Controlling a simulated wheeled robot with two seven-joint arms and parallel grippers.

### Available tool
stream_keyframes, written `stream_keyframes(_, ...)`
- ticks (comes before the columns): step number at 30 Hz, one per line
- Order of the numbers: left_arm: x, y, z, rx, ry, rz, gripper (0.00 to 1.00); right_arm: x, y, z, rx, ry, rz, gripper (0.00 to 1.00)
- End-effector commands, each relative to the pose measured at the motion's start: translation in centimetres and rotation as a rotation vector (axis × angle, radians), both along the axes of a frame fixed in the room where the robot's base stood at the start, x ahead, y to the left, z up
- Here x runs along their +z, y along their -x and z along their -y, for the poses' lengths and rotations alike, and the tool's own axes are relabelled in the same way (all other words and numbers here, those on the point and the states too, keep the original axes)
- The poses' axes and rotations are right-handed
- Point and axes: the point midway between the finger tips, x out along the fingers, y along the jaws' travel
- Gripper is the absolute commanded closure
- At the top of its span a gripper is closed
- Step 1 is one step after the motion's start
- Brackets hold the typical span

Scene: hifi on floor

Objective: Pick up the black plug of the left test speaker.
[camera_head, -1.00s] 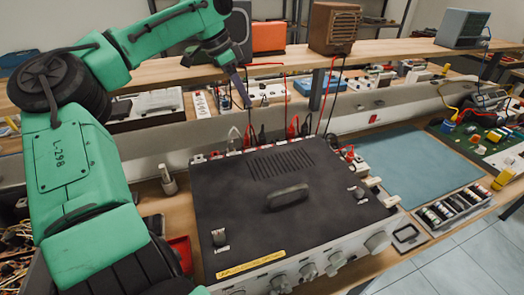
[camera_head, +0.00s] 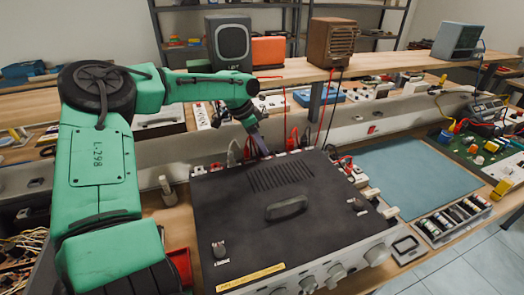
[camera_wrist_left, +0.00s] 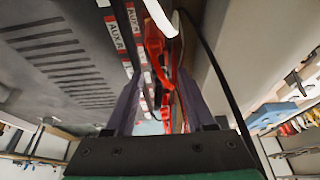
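The amplifier (camera_head: 240,205), a dark box with knobs on its front, stands on the bench. Plugs line its back edge: a black plug (camera_head: 247,150), a grey plug (camera_head: 232,150) and a red plug (camera_head: 293,137). My left gripper (camera_head: 264,150) points down at this back edge, beside the black plug, and partly hides the row. In the left wrist view its two fingers (camera_wrist_left: 158,88) are apart, with red plugs (camera_wrist_left: 153,42) and something dark between or beyond them; I cannot tell whether anything touches. The grey speaker (camera_head: 229,42) stands on the shelf. My right gripper is out of view.
The wooden shelf (camera_head: 390,48) runs behind the amplifier and also carries a brown speaker (camera_head: 333,42) and a blue-grey one (camera_head: 459,36). Cables hang near the gripper. A blue mat (camera_head: 410,165) to the right is clear.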

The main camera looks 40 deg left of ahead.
Motion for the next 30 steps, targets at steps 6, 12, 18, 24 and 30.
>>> stream_keyframes(6, 0.0, 0.0, 0.0, 0.0, 0.0, 0.0, 1.0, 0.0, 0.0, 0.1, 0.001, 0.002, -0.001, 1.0)
stream_keyframes(12, 0.1, 0.0, 0.0, 0.0, 0.0, 0.0, 1.0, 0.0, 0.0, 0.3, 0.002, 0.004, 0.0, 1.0)
stream_keyframes(18, 1.2, -0.1, 0.0, -0.001, 0.0, 0.003, 1.0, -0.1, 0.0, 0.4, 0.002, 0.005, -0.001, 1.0)
stream_keyframes(24, 5.8, -0.1, 0.0, 0.0, 0.0, 0.007, 1.0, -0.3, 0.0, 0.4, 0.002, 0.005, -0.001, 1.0)
stream_keyframes(30, 13.6, -0.1, -0.1, 0.002, -0.001, 0.003, 1.0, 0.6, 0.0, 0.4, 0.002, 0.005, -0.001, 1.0)
